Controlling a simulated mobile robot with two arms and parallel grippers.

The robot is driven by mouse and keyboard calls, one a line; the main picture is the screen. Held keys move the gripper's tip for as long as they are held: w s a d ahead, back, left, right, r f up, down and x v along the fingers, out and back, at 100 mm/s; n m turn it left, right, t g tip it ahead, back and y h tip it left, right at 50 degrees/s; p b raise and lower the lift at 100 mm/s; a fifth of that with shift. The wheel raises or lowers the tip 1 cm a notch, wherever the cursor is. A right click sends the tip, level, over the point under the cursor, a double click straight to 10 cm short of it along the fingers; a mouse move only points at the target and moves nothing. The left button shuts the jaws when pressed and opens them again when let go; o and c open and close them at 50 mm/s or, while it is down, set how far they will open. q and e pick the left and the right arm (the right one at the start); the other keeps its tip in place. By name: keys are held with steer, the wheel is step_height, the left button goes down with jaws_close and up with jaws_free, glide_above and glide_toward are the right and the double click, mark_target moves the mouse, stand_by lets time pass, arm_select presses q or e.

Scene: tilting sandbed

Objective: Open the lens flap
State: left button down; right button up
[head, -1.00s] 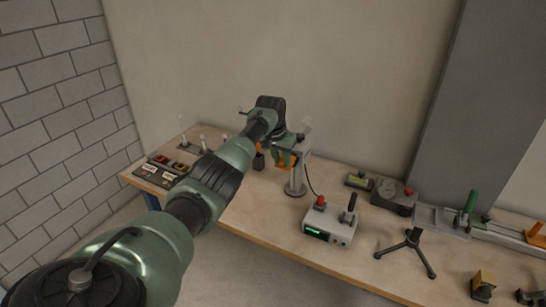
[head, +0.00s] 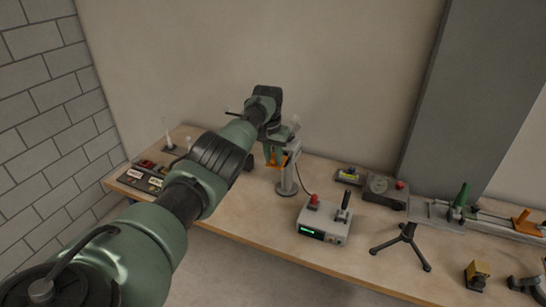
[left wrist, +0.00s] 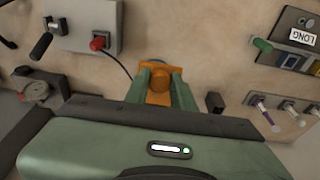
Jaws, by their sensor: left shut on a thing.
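A grey post stand (head: 287,178) with a round base stands on the workbench (head: 255,215), behind the grey box with a lit green display. My left gripper (head: 275,156) is beside the upper part of this post and hides some of it. In the left wrist view my left gripper (left wrist: 159,82) has its green fingers shut on an orange piece (left wrist: 157,98) with a rounded knob. I cannot tell clearly whether the orange piece is the lens flap or how far it is turned. My right gripper is in neither view.
The grey box (head: 323,220) with a red knob and black lever stands right of the post. A black tripod (head: 403,245) is further right. Labelled switch panels (head: 140,178) lie at the left end. A grey pillar (head: 440,100) rises behind the bench.

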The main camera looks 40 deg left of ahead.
arm_select(q)
steer(key=c, duration=1.2)
jaws_free()
steer(key=shift+f, duration=0.1)
steer(key=shift+r, duration=0.55)
steer(key=r, duration=0.3)
steer(key=s+r+b, duration=0.1)
steer(key=r, duration=0.2)
steer(key=shift+s+d+r, duration=0.15)
steer(key=shift+r, duration=0.1)
